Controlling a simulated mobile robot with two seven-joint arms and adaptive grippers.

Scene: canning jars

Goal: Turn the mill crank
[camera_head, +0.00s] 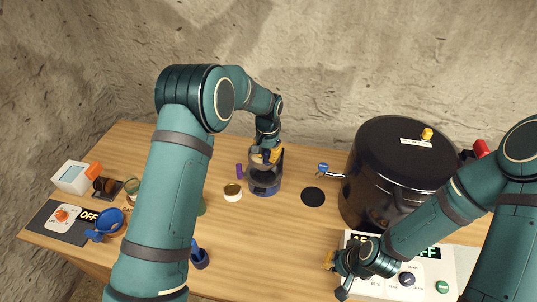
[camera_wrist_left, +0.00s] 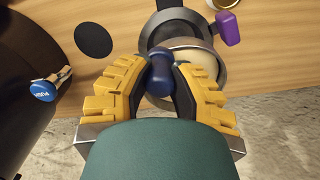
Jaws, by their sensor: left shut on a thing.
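In the left wrist view, the mill's round top (camera_wrist_left: 190,45) lies beyond my fingers. My left gripper (camera_head: 270,156) is over the mill. In the left wrist view, its yellow fingers (camera_wrist_left: 160,78) are shut on a dark blue knob (camera_wrist_left: 161,70), which appears to be the crank's grip. The crank arm is mostly hidden. My right gripper (camera_head: 332,264) is low at the front of the white control panel; its jaw opening is unclear.
A purple block (camera_head: 240,171) is beside the mill. A blue funnel-like item (camera_head: 110,220) is far left.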

